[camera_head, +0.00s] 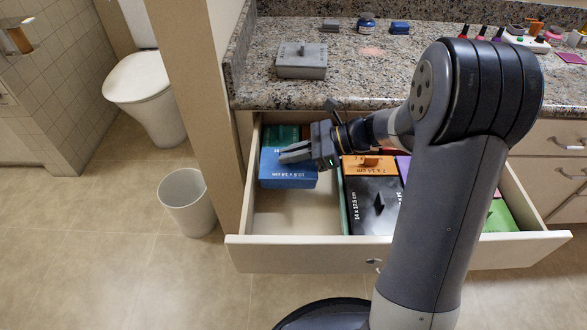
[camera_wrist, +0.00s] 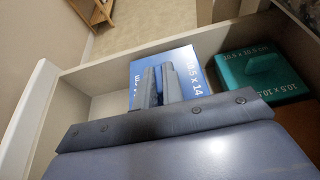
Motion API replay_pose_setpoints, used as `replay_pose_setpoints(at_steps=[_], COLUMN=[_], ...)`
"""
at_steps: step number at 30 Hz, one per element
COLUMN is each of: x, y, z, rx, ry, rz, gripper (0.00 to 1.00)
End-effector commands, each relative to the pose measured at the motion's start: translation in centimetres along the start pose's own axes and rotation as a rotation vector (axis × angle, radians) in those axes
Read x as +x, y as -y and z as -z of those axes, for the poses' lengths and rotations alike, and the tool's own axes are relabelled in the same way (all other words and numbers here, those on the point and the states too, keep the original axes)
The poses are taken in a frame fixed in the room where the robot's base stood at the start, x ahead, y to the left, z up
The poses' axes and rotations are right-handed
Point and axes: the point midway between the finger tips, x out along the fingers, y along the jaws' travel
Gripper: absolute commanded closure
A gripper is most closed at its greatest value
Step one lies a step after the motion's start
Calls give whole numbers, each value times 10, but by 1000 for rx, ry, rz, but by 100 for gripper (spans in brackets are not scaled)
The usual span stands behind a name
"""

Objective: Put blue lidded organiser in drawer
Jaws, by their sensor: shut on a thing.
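The blue lidded organiser (camera_head: 288,175) is in the left part of the open drawer (camera_head: 300,256), low between its walls. Its lid has white size print; it also shows in the wrist view (camera_wrist: 190,58). My gripper (camera_head: 286,153) reaches in from the right and is shut on the organiser at its top. In the wrist view my two fingers (camera_wrist: 160,80) are close together over the lid and hide the gripped part. I cannot tell whether the organiser's underside touches the drawer floor.
A green organiser (camera_head: 281,134) sits behind the blue one and appears teal in the wrist view (camera_wrist: 262,72). Orange (camera_head: 358,167) and black (camera_head: 370,205) organisers fill the middle. Bare drawer floor (camera_head: 290,215) lies in front. A grey lidded box (camera_head: 302,66) stands on the counter (camera_head: 350,90).

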Motion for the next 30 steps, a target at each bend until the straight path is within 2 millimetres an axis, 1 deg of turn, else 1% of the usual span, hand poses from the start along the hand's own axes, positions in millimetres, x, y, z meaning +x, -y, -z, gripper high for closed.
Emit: replay_pose_setpoints(at_steps=[1, 3, 7, 18, 19, 24, 27, 30], x=[4, 9, 16, 17, 17, 17, 17, 17], y=[0, -1, 0, 0, 0, 0, 0, 0], z=[10, 22, 38, 41, 41, 40, 40, 40], rx=[3, 5, 4, 2, 2, 1, 1, 1], ry=[1, 1, 1, 1, 0, 0, 0, 0], rz=[-1, -2, -1, 0, 0, 0, 0, 0], gripper=[100, 100, 100, 100, 90, 76, 69, 69])
